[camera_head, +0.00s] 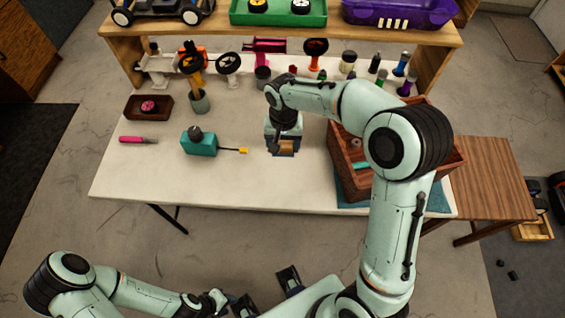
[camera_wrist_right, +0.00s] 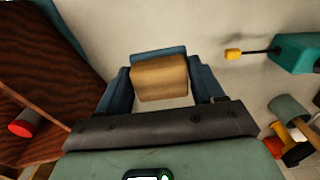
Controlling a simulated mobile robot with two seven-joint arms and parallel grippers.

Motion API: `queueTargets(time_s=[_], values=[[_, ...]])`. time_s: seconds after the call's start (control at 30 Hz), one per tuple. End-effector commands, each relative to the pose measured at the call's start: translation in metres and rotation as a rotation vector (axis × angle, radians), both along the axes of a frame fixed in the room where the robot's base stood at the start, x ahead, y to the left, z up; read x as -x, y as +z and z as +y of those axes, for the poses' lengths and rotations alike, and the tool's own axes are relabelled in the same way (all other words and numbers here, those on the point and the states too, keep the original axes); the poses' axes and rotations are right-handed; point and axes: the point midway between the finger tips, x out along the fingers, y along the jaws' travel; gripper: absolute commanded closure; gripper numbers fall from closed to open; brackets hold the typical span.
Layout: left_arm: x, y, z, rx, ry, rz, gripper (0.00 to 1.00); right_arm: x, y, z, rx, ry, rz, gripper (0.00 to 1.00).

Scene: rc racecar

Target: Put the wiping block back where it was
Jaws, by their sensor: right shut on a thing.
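The wiping block (camera_head: 285,148) is a small tan block with a blue edge. My right gripper (camera_head: 284,146) is shut on it over the middle of the white table (camera_head: 245,180). In the right wrist view the tan block (camera_wrist_right: 160,78) sits between the two dark blue fingers of my right gripper (camera_wrist_right: 161,85), with a blue strip along its far side. I cannot tell whether its underside touches the table. My left gripper (camera_head: 267,292) is low in the head view, off the table's front edge, with its fingers apart and empty.
A wooden crate (camera_head: 345,175) stands on a teal mat (camera_head: 437,203) right of the block. A teal box (camera_head: 199,145) with a yellow-tipped lead lies to the left. A pink-handled tool (camera_head: 138,140) and a small wooden tray (camera_head: 133,113) are farther left. The front middle of the table is clear.

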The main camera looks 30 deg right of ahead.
Motion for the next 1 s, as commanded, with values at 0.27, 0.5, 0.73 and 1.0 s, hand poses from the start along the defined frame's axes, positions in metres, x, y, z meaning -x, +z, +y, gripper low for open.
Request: queueTargets(time_s=[0.27,0.5,0.73,1.0], values=[[0.002,-0.006,0.0,0.0,0.0,0.002,0.63,0.001,-0.061,0.0,0.001,-0.001,0.003,0.57],[0.002,-0.007,0.0,0.0,0.0,0.002,0.63,0.0,-0.078,0.0,0.0,-0.001,0.001,0.57],[0.003,-0.009,0.0,0.0,0.0,0.003,0.63,0.0,-0.111,0.0,0.001,0.0,0.002,0.57],[0.003,-0.009,0.0,0.0,0.0,0.003,0.63,-0.001,-0.112,0.0,0.001,-0.001,-0.002,0.57]])
